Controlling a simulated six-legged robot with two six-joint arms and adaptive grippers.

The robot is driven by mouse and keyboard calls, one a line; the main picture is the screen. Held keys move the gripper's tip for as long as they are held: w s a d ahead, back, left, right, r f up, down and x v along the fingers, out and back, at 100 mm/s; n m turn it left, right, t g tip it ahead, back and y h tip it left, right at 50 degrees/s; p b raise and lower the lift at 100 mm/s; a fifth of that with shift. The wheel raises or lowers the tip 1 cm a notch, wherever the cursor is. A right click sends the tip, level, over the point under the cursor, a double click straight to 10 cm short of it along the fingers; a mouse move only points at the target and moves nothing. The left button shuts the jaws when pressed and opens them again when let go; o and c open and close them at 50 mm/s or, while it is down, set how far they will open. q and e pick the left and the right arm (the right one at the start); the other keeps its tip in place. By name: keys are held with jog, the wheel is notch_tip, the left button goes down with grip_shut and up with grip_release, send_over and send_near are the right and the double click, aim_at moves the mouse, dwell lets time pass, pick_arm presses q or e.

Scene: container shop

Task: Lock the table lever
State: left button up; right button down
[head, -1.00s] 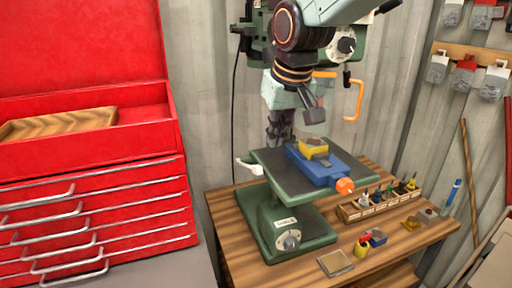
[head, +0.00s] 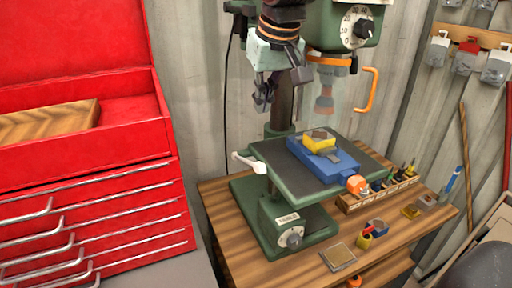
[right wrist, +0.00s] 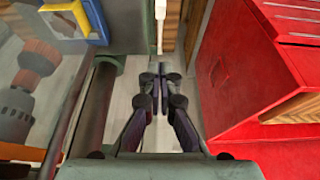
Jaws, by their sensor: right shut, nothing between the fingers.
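The table lever (head: 246,163) is a white handle at the left edge of the drill press's green table (head: 272,165). It sticks out to the left. In the right wrist view the lever (right wrist: 160,22) is at the top centre, beyond my fingertips. My right gripper (head: 263,104) points down beside the press column, above the lever and apart from it. Its dark fingers (right wrist: 160,74) are together and empty. My left gripper is not in view.
The column (right wrist: 95,110) stands close to my right gripper. The drill chuck (head: 324,100) and orange feed handle (head: 370,90) are to the right. A blue vise (head: 330,168) holds a yellow piece on the table. A red tool chest (head: 90,200) stands at left.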

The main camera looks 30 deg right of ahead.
send_over(261, 164)
notch_tip(261, 164, down, 6)
jog(key=x, duration=0.3)
jog(key=s+p+x, duration=0.1)
jog(key=x, duration=0.1)
jog(key=shift+w+d+f, duration=0.1)
jog(key=shift+d+f, duration=0.1)
jog(key=shift+f, duration=0.35)
jog(key=shift+a+f, duration=0.2)
jog(key=shift+f, duration=0.25)
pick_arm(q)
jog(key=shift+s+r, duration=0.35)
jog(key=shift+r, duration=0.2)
pick_arm(e)
jog(key=shift+s, duration=0.3)
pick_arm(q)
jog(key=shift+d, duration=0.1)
pick_arm(e)
jog(key=shift+d, duration=0.15)
